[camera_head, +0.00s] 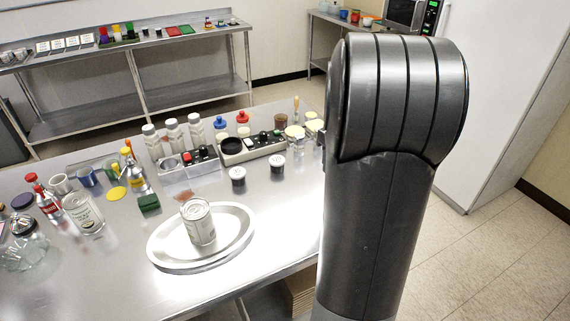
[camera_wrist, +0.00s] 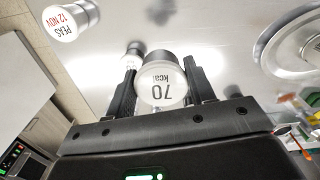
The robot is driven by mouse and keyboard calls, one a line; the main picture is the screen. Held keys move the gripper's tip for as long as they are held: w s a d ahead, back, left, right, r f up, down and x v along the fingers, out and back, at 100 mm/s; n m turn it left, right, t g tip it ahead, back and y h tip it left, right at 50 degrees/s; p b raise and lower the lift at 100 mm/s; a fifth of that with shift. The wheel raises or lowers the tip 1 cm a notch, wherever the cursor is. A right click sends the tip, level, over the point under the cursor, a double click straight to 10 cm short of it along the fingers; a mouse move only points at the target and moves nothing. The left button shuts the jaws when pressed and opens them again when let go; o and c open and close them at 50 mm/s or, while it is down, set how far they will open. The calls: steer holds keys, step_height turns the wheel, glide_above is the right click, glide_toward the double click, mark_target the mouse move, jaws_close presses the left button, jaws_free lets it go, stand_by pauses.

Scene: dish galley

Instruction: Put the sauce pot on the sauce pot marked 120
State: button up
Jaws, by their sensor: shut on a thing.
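In the wrist view my gripper (camera_wrist: 162,88) is shut on a small dark pot (camera_wrist: 163,82) with a round white lid. The lid reads "70 kcal" and faces the camera. Another small dark pot with a pale top (camera_wrist: 134,56) shows just beyond it, its marking unreadable. In the head view two small dark pots with pale tops, a nearer one (camera_head: 238,175) and a farther one (camera_head: 277,162), stand on the steel counter, markings too small to read. I cannot tell which is marked 120. My arm hides the gripper and the held pot in the head view.
An oval steel tray (camera_head: 160,252) with a can (camera_head: 198,222) stands at the counter's front. A white-lidded tub labelled "PEAS 12 NOV" (camera_wrist: 68,20) is left of the gripper in the wrist view. Condiment caddies (camera_head: 255,147) and bottles (camera_head: 173,135) stand behind the pots.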

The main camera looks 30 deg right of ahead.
steer(key=w+r, duration=0.2)
steer(key=w, duration=1)
glide_above(278, 160)
step_height(278, 160, down, 6)
steer(key=shift+s+d+f, duration=0.1)
steer(key=shift+s+f, duration=0.05)
steer(key=shift+f, duration=2.2)
steer(key=shift+f, duration=0.1)
steer(key=o, duration=1)
